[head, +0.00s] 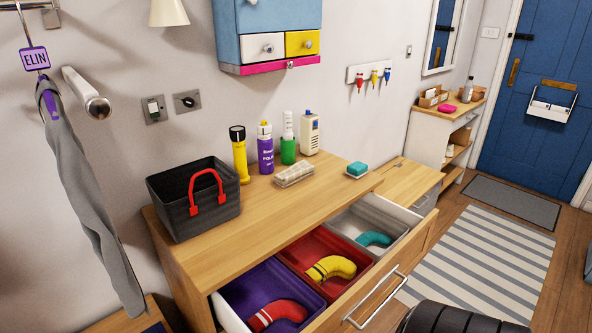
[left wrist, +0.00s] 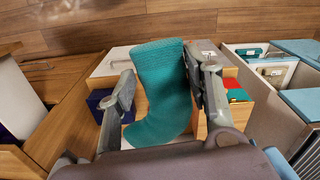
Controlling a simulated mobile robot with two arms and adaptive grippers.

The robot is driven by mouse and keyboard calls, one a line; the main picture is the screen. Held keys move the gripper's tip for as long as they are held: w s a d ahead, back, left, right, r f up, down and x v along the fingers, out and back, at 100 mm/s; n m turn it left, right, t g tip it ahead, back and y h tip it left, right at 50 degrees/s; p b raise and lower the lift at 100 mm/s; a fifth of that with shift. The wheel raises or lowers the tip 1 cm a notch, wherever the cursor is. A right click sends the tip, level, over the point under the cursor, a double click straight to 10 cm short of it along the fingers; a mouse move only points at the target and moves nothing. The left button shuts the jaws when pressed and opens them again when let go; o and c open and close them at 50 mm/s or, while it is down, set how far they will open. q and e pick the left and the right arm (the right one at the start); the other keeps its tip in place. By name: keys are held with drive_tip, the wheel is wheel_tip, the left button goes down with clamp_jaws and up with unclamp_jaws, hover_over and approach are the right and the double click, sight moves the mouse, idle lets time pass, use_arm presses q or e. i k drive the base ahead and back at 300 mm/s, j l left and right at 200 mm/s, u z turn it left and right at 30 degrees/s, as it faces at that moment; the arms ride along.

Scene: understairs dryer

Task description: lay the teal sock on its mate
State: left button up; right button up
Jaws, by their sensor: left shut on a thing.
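My left gripper (left wrist: 163,82) is shut on a teal sock (left wrist: 160,90) in the left wrist view. The knitted sock stands up between the two fingers, its foot bending to the lower left. Another teal sock (head: 374,239), its mate, lies in the grey bin (head: 345,220) of the open drawer in the head view. The red bin (head: 308,243) holds a yellow sock (head: 331,268) and the purple bin (head: 240,288) holds a red sock (head: 277,314). Neither gripper shows in the head view, and my right gripper is in neither view.
The dresser top (head: 310,195) carries a black basket (head: 194,198), a yellow torch (head: 239,155), several bottles and a teal soap (head: 358,168). The drawer front with its handle (head: 376,298) sticks out. A striped rug (head: 480,265) covers floor on the right.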

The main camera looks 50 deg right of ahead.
sight(371, 240)
drive_tip(key=l+z, duration=0.55)
drive_tip(key=z, duration=0.15)
drive_tip(key=i+l+z, duration=0.1)
drive_tip(key=l+z, duration=0.25)
